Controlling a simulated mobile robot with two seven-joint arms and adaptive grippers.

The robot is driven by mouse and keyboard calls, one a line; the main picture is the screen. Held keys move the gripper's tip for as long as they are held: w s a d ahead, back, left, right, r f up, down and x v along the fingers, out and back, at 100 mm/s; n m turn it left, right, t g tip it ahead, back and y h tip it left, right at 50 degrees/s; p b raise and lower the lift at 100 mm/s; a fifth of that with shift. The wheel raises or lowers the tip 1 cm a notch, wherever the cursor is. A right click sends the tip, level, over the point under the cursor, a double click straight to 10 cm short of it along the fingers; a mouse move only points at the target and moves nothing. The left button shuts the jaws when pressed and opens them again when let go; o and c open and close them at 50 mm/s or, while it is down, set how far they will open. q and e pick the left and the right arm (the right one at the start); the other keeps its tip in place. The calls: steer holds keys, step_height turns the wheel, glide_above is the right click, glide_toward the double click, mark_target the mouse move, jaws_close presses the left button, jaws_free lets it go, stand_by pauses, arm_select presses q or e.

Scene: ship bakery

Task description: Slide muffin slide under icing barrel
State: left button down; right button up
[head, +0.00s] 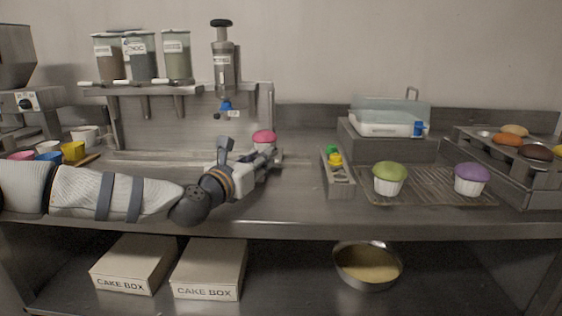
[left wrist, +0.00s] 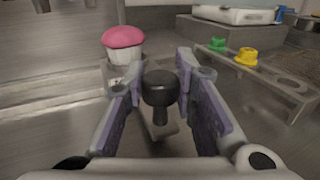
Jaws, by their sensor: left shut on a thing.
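The muffin slide shows in the left wrist view as a metal carriage with a black knob (left wrist: 160,90) on its near end. A pink-topped muffin (left wrist: 124,45) in a white cup sits upright on its far end. The muffin also shows in the head view (head: 264,137), just beyond my left gripper (head: 266,160). My left gripper is shut on the slide's knob, with a finger on either side. The icing barrel (head: 223,72) is mounted on the wall rack, its blue nozzle pointing down. The muffin is lower and to the right of this nozzle. My right gripper is not in view.
Green and yellow nozzles stand in a metal holder (head: 338,181) to the right. A wire rack (head: 430,190) beyond it carries green and purple muffins. Colored cups (head: 73,151) stand at the left. The counter right of my gripper is clear up to the holder.

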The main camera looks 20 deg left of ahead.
arm_select(q)
steer(key=s+a, duration=0.1)
steer(key=a, duration=0.2)
steer(key=s+a+b, duration=0.1)
steer(key=a, duration=0.2)
steer(key=a+b, duration=0.1)
steer(key=a, duration=0.3)
steer(key=shift+s, duration=0.4)
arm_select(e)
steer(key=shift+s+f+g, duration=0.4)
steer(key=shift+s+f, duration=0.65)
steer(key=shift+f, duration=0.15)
arm_select(q)
steer(key=c, duration=1.3)
jaws_free()
steer(key=shift+d, duration=0.1)
steer(key=s, duration=0.4)
steer(key=s+a, duration=0.1)
steer(key=s, duration=0.7)
steer(key=shift+a, duration=0.2)
